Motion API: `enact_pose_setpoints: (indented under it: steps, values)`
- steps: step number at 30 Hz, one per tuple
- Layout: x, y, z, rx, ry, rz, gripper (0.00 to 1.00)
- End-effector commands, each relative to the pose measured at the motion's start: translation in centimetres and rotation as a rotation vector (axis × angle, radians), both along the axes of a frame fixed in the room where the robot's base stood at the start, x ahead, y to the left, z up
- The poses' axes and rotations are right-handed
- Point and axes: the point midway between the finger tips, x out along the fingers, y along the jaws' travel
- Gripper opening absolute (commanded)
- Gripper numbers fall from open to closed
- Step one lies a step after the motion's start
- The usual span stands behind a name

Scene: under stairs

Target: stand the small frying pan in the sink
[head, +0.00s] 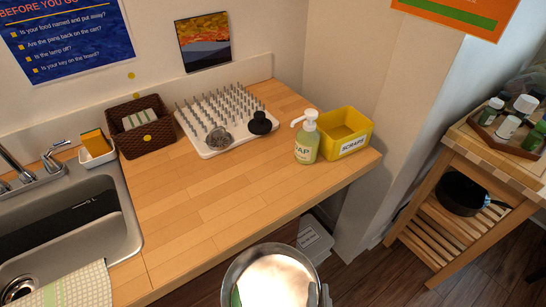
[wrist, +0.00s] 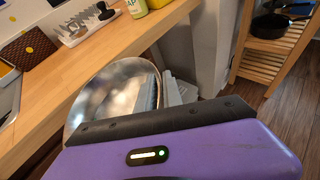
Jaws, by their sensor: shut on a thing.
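A shiny round metal pan (head: 272,278), which I take to be the small frying pan, is in front of the counter at the bottom of the head view. It also shows in the wrist view (wrist: 108,92), just beyond my gripper (wrist: 165,122). My purple gripper with dark jaws is shut on the pan; the grip point and handle are mostly hidden. The steel sink (head: 124,212) is at the left of the head view, with a dark area and a long dark item inside.
A striped towel (head: 75,290) hangs over the sink's front edge. A brown basket (head: 140,140), a pegged drying rack (head: 222,118), a soap bottle (head: 306,140) and a yellow scraps bin (head: 345,130) line the counter. Its middle is clear. A wooden cart (head: 430,220) holds a dark pan (head: 460,195).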

Motion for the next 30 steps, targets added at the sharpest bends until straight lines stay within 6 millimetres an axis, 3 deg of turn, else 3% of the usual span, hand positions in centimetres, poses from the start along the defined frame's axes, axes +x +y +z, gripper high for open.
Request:
enact_pose_setpoints:
  steps: [15,23,30]
  values:
    - [8.1,-9.6,-12.3,0.001,-0.001,0.091,0.0]
    - [9.9,-11.6,-15.0,0.003,-0.002,0.113,0.0]
    - [9.8,-11.5,-14.7,0.005,-0.005,0.11,0.0]
